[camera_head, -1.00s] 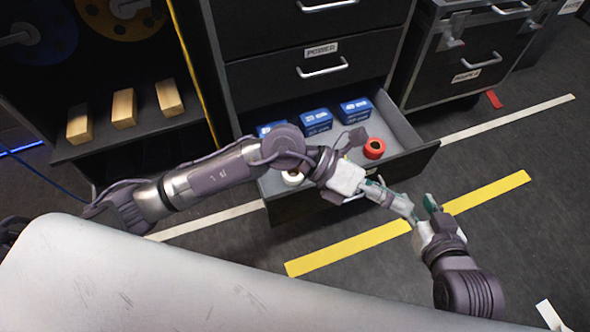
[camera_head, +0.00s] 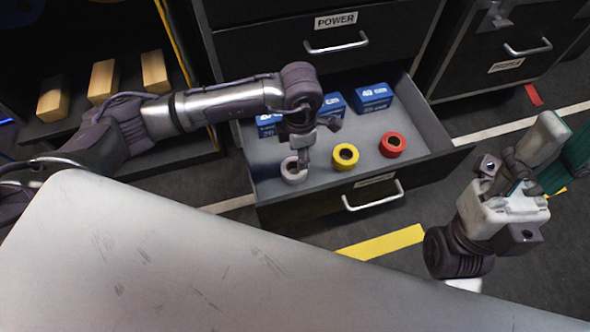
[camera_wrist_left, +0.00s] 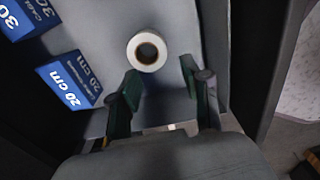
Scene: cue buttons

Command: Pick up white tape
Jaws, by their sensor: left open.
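The white tape (camera_head: 293,174) is a roll lying in the open drawer (camera_head: 318,194), near its left front corner. My left gripper (camera_head: 302,155) points down just above it and partly hides it. In the left wrist view the white tape (camera_wrist_left: 147,50) lies flat with its hole up, beyond the fingertips. The open left fingers (camera_wrist_left: 160,82) stand apart with nothing between them. My right gripper (camera_head: 556,158) is at the right of the head view, outside the drawer, with fingers angled up. I cannot tell how far apart they are.
Yellow tape (camera_head: 345,157) and red tape (camera_head: 392,145) lie in the same drawer to the right. Several blue boxes (camera_head: 372,97) line its back. The drawer handle (camera_head: 373,200) sticks out in front. Wooden blocks (camera_head: 103,82) stand on a shelf at left.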

